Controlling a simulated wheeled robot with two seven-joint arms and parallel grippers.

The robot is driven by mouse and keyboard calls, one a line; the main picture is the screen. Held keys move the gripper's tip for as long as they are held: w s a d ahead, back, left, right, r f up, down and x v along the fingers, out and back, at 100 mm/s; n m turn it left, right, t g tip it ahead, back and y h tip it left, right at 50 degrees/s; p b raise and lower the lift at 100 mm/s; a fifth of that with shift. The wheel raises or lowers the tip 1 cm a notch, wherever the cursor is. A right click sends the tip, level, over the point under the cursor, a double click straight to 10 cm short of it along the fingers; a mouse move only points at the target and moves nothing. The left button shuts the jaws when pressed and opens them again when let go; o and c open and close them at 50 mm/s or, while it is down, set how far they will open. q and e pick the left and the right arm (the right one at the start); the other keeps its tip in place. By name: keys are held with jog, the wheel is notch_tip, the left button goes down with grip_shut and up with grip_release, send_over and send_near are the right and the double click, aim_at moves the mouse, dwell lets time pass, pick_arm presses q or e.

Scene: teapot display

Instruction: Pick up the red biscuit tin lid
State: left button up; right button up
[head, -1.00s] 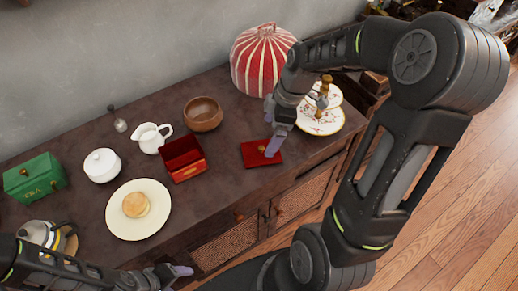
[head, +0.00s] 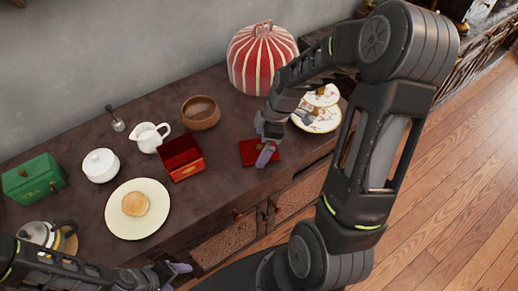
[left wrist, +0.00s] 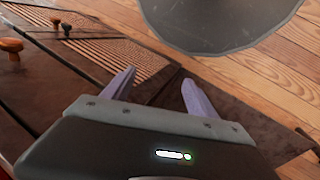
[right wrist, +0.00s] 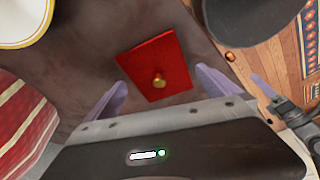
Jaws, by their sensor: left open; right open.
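The red biscuit tin lid (head: 247,152) lies flat on the dark cabinet top, beside the open red tin (head: 183,160). In the right wrist view the lid (right wrist: 152,68) shows a small brass knob (right wrist: 158,80) in its middle. My right gripper (head: 267,150) is just above the lid and partly hides it in the head view. Its fingers (right wrist: 160,92) are open and apart, with the lid ahead of and between them, not held. My left gripper (head: 180,272) is low at the cabinet's front edge. In the left wrist view its fingers (left wrist: 155,88) are open and empty.
A red striped tea cosy (head: 262,62) and a tiered cake stand (head: 318,118) stand near my right arm. A wooden bowl (head: 200,112), white jug (head: 150,137), white sugar pot (head: 101,165), plate with a bun (head: 120,222) and green tea box (head: 33,178) stand further left.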

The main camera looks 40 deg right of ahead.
aim_at(260, 146)
jog(key=shift+w+a+f, duration=0.1)
jog(key=shift+a+f, duration=0.05)
jog(key=shift+f, duration=0.5)
jog(key=shift+c, duration=0.2)
jog(key=c, duration=1.1)
jog(key=shift+r, duration=0.15)
jog(key=shift+c, duration=0.2)
notch_tip(260, 146, up, 10)
jog(key=shift+f, duration=0.1)
